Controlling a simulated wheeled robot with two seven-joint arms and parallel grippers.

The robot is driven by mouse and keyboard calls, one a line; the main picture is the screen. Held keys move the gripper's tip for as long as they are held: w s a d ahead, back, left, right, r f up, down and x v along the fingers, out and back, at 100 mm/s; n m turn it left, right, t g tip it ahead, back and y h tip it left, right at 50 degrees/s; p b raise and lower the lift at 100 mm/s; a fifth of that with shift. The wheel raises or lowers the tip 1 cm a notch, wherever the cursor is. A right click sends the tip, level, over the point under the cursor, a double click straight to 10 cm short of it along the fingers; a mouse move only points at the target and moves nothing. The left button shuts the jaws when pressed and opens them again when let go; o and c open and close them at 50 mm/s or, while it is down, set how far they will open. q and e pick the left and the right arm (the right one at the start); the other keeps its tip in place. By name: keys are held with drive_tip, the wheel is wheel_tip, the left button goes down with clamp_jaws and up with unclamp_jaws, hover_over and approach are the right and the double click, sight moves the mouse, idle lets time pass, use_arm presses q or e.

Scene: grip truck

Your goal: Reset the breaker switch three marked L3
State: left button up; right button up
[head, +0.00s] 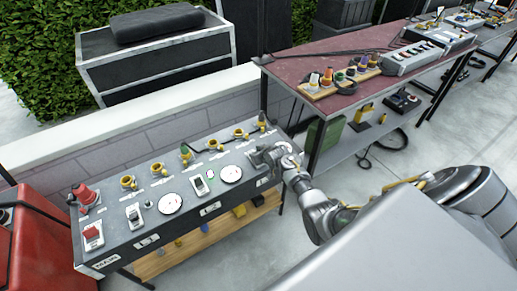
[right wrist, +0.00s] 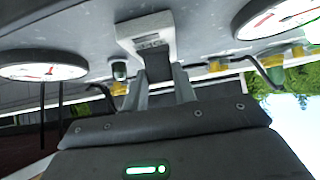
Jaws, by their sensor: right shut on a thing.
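The breaker panel (head: 120,240) is a long grey bench with a row of switches, round white gauges and front labels. The third switch (right wrist: 150,38), in a pale housing, is at the far right section; its label plate (head: 263,181) is too small to read surely. My right gripper (head: 266,157) is over this section and hides most of the switch in the head view. In the right wrist view the gripper (right wrist: 165,82) is shut on the switch's lever, which is largely hidden between the fingers. My left gripper is not in view.
Other switches (head: 200,186) and (head: 133,214) and a red main switch (head: 92,235) sit to the left. Gauges (head: 231,174) stand between them, yellow connectors (head: 158,169) behind. A red-topped table (head: 340,50) stands close on the right; a red case (head: 35,240) is at left.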

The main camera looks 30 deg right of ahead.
drive_tip(key=shift+w+r+g+p, duration=0.2)
drive_tip(key=shift+w+g+p, duration=0.15)
drive_tip(key=shift+g, duration=0.35)
drive_tip(key=shift+w+f+g, duration=0.2)
drive_tip(key=shift+g, duration=0.5)
drive_tip(key=o, duration=1)
drive_tip(key=shift+w, duration=0.1)
